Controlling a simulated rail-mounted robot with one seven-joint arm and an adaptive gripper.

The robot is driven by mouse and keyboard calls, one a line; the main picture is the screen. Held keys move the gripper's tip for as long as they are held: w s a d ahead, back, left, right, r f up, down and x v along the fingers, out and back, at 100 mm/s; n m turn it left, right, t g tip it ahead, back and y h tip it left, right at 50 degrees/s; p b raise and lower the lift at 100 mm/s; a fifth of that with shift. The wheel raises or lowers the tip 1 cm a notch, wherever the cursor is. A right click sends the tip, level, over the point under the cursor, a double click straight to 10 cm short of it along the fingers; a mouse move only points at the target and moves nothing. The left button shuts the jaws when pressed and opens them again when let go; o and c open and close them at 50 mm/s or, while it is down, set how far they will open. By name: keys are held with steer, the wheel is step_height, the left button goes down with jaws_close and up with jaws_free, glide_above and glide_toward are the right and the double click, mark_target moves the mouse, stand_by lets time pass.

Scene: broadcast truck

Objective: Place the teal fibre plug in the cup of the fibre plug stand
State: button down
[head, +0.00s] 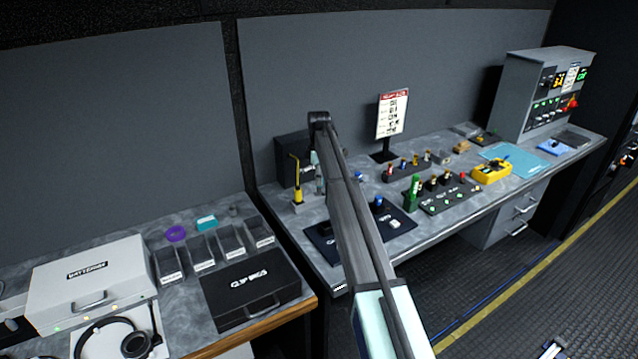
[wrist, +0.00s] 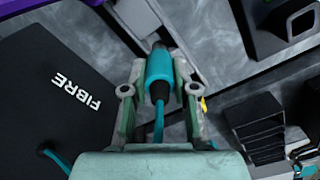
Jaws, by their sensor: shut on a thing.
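My gripper (wrist: 159,90) is shut on the teal fibre plug (wrist: 160,68), which sits between its two fingers in the wrist view. The plug's dark tip points to the top of the picture. Its teal cable (wrist: 158,132) runs back towards the palm. In the head view my gripper (head: 320,185) is low over the far bench's left end, small and partly behind my arm; the plug cannot be made out there.
A black panel marked FIBRE (wrist: 60,95) lies left of the plug. A black ribbed object (wrist: 262,125) is at lower right. In the head view a yellow-topped item (head: 298,190) stands close left of my gripper, and a sign (head: 392,115) stands to the right.

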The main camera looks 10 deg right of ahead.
steer(key=shift+f, duration=1.45)
steer(key=shift+f, duration=0.15)
steer(key=c, duration=0.9)
jaws_free()
step_height(320, 180, up, 12)
steer(key=shift+r+b, duration=0.2)
steer(key=shift+b, duration=1.05)
